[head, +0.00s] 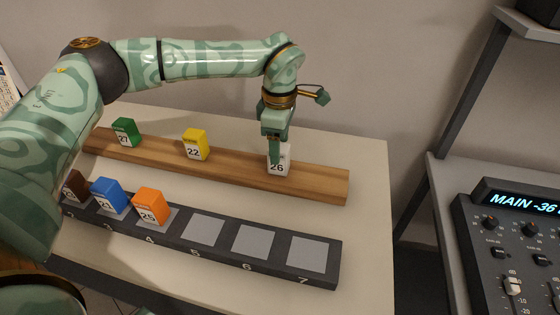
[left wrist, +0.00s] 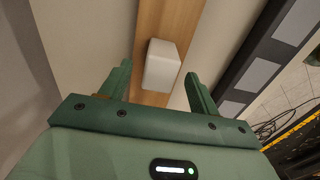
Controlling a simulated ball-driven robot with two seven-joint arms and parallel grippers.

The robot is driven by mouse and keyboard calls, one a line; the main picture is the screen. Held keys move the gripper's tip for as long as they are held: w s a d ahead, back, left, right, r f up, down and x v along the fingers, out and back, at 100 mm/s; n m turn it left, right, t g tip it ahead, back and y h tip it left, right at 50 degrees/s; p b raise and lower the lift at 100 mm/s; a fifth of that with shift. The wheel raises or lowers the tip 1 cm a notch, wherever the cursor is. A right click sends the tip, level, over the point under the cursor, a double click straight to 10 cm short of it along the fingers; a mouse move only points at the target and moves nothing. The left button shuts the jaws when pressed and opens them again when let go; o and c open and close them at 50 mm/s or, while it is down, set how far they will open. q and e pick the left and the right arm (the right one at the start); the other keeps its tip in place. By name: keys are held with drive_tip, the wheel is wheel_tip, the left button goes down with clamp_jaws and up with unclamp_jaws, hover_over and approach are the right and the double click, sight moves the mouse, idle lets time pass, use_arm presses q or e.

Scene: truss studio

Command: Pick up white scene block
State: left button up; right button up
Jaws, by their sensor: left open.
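The white scene block (head: 284,167), marked 26, stands upright on the wooden rail (head: 325,184) near its right part. My left gripper (head: 276,158) is over it, pointing down, and hides part of its top and left side. In the left wrist view the white block (left wrist: 162,65) lies ahead, between the lines of the two open fingers (left wrist: 158,80). The gripper is open and empty. I cannot tell whether a finger touches the block. My right gripper is not in view.
On the wooden rail stand a yellow block (head: 195,145) and a green block (head: 124,132). The dark numbered rack (head: 178,238) in front holds brown (head: 75,186), blue (head: 108,195) and orange (head: 150,206) blocks; pads 5, 6 and 7 are bare. A mixing console (head: 510,240) is at right.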

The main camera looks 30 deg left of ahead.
sight(282, 169)
use_arm(q)
wheel_tip(282, 169, down, 6)
drive_tip(key=shift+a+r+b, duration=0.1)
drive_tip(key=shift+r+b, duration=0.1)
drive_tip(key=shift+b, duration=0.85)
drive_tip(key=shift+r, duration=0.15)
drive_tip(key=shift+c, duration=0.6)
drive_tip(key=c, duration=1)
drive_tip(key=shift+r, duration=0.1)
